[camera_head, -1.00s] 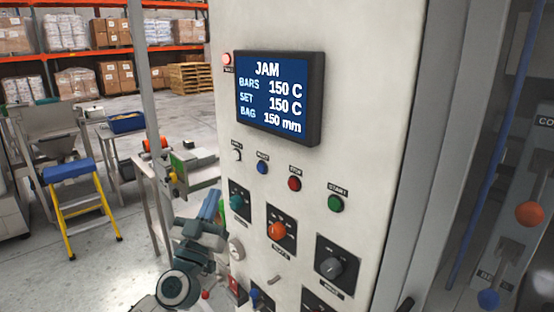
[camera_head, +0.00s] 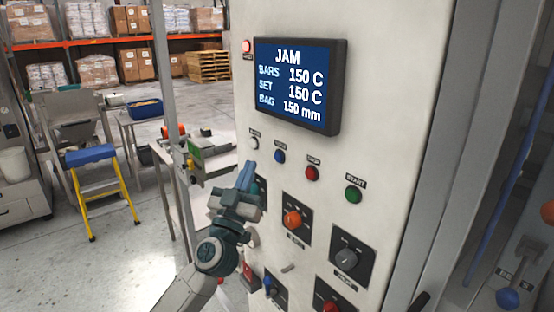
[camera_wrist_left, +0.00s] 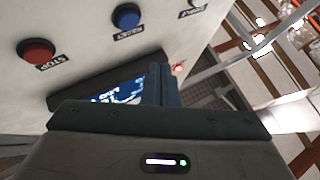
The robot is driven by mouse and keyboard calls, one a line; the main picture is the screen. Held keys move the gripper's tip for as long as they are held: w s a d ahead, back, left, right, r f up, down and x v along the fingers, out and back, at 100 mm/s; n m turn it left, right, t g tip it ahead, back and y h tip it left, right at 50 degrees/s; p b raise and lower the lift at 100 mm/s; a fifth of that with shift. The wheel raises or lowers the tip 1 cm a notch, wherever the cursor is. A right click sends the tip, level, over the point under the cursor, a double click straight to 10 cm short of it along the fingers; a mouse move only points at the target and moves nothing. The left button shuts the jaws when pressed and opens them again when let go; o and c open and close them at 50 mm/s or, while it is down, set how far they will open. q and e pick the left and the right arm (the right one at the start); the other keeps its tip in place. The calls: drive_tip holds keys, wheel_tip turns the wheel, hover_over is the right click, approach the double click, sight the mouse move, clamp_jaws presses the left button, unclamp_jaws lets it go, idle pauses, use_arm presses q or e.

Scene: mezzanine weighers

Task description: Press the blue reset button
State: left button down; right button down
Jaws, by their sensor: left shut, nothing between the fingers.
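The blue reset button (camera_head: 279,156) is on the pale cabinet panel, between a white button (camera_head: 254,143) and the red stop button (camera_head: 312,173). In the left wrist view the blue button (camera_wrist_left: 126,17) shows near the top, with its label beside it. My left gripper (camera_head: 249,170) is shut and empty, its fingers pointing up, just left of and below the blue button in the head view. In the wrist view its fingertips (camera_wrist_left: 162,70) are apart from the button. My right gripper is not in view.
A screen reading JAM (camera_head: 290,82) sits above the buttons. A green start button (camera_head: 353,194) is to the right. Knobs, including an orange one (camera_head: 292,218), are below. A yellow step stool (camera_head: 98,190) and a metal table stand left of the cabinet.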

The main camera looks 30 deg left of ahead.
sight(277, 146)
use_arm(q)
drive_tip(key=shift+w+d+p, duration=0.2)
drive_tip(key=shift+w+d, duration=0.1)
drive_tip(key=shift+w, duration=0.4)
drive_tip(key=shift+w+d+p, duration=0.15)
drive_tip(key=shift+w+d, duration=0.15)
drive_tip(key=shift+w, duration=0.4)
drive_tip(key=shift+w+d+p, duration=0.2)
drive_tip(key=shift+w+d, duration=0.1)
drive_tip(key=shift+w, duration=0.4)
idle(0.4)
drive_tip(key=shift+w+d+p, duration=0.15)
drive_tip(key=shift+w+p, duration=0.2)
drive_tip(key=shift+w, duration=0.05)
drive_tip(key=shift+w+d, duration=0.15)
drive_tip(key=shift+w, duration=0.25)
idle(0.6)
drive_tip(key=shift+s+p, duration=0.2)
drive_tip(key=shift+p, duration=0.1)
drive_tip(key=shift+s+a, duration=0.35)
drive_tip(key=shift+s, duration=0.25)
